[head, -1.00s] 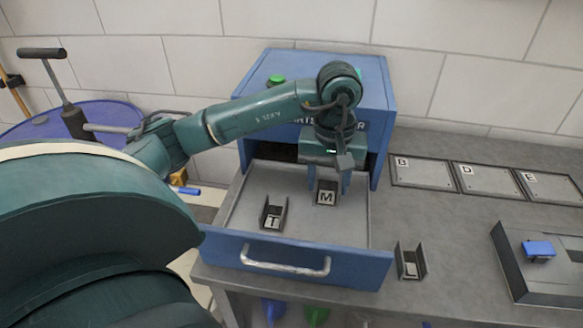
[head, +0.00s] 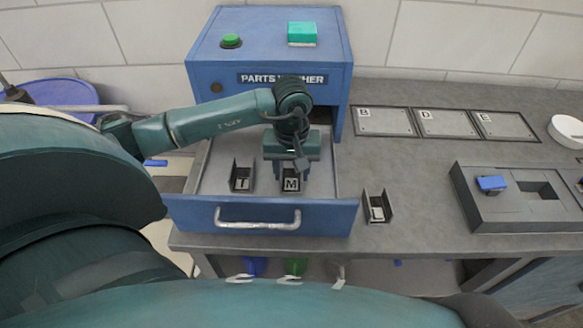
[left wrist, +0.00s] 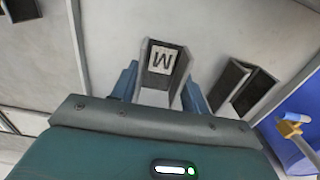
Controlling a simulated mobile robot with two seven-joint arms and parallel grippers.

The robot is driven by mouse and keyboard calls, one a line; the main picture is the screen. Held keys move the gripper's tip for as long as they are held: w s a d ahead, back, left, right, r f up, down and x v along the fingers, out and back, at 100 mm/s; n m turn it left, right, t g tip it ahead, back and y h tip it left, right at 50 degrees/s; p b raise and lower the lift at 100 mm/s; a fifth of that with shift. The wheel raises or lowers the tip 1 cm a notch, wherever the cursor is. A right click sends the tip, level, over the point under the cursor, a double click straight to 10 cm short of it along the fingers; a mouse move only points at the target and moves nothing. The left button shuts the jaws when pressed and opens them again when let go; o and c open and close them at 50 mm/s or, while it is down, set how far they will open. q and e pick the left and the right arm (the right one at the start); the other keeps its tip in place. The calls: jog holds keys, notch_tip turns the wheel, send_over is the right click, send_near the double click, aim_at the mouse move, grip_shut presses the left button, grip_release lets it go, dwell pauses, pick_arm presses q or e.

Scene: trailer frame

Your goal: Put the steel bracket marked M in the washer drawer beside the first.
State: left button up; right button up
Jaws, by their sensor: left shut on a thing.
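My left gripper (head: 291,172) points down into the open washer drawer (head: 205,170), shut on the steel bracket marked M (head: 291,184). In the left wrist view bracket M (left wrist: 162,62) sits between the two blue fingers (left wrist: 160,92). It is low in the drawer; I cannot tell if it touches the floor. The first bracket, marked T (head: 242,182), stands in the drawer to the left of M with a gap between them. T also shows in the left wrist view (left wrist: 240,88), its letter hidden. My right gripper is out of view.
A third bracket (head: 377,208) stands on the bench right of the drawer. The blue parts washer (head: 270,50) rises behind the drawer. Plates B (head: 383,122), D (head: 443,123) and E (head: 503,125) lie at the back. A grey fixture (head: 520,215) with a blue piece is at right.

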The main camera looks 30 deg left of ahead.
aim_at(292, 180)
pick_arm(q)
jog(key=shift+f, duration=0.15)
jog(key=o, duration=1.2)
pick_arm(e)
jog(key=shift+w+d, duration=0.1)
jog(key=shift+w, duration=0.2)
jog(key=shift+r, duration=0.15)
pick_arm(q)
jog(key=shift+r, duration=0.35)
notch_tip(292, 180, up, 12)
jog(key=shift+f+b, duration=0.15)
jog(key=shift+b, duration=0.85)
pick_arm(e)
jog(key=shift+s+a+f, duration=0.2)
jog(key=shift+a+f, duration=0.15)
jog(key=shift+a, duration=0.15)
